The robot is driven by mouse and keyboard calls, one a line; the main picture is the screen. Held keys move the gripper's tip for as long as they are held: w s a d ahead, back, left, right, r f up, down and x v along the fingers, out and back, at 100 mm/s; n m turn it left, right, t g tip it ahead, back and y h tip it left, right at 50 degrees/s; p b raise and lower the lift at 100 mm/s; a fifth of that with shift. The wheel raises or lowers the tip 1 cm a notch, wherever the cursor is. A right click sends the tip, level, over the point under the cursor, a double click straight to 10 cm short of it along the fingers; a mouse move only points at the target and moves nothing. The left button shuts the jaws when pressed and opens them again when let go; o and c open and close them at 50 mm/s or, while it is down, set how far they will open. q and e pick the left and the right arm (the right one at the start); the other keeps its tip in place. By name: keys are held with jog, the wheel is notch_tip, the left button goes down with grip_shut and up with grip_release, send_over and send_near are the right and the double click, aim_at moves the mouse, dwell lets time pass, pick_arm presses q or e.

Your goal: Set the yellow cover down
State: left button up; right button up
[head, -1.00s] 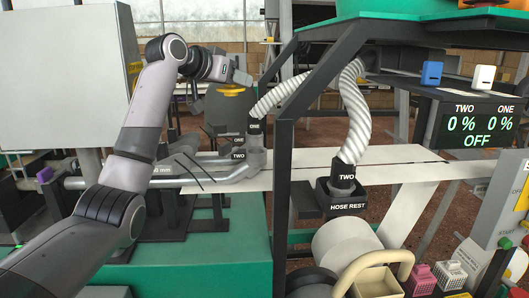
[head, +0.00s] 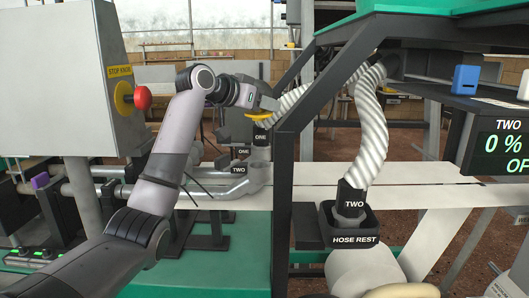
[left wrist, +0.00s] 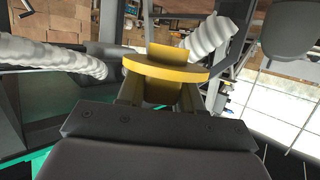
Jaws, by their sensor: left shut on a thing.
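The yellow cover (head: 257,116) is a flat round piece with a raised block. It hangs below my left gripper (head: 264,105) in the head view, beside the upper part of hose ONE. In the left wrist view the cover (left wrist: 168,71) fills the space between the fingers, and my left gripper (left wrist: 158,92) is shut on it. The cover is in the air, with no surface visibly touching its underside. My right gripper is not in view.
White hose ONE (head: 291,99) and hose TWO (head: 371,128) hang nearby. A dark post (head: 283,215) stands just right of the gripper. Hose TWO's end sits in the hose rest (head: 348,240). A grey cabinet carries a red stop knob (head: 142,97). A pale strip (head: 320,172) runs behind.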

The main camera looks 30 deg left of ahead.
pick_arm(q)
jog(key=shift+f+b, duration=0.35)
jog(key=shift+f, duration=5.2)
jog(key=shift+f, duration=0.1)
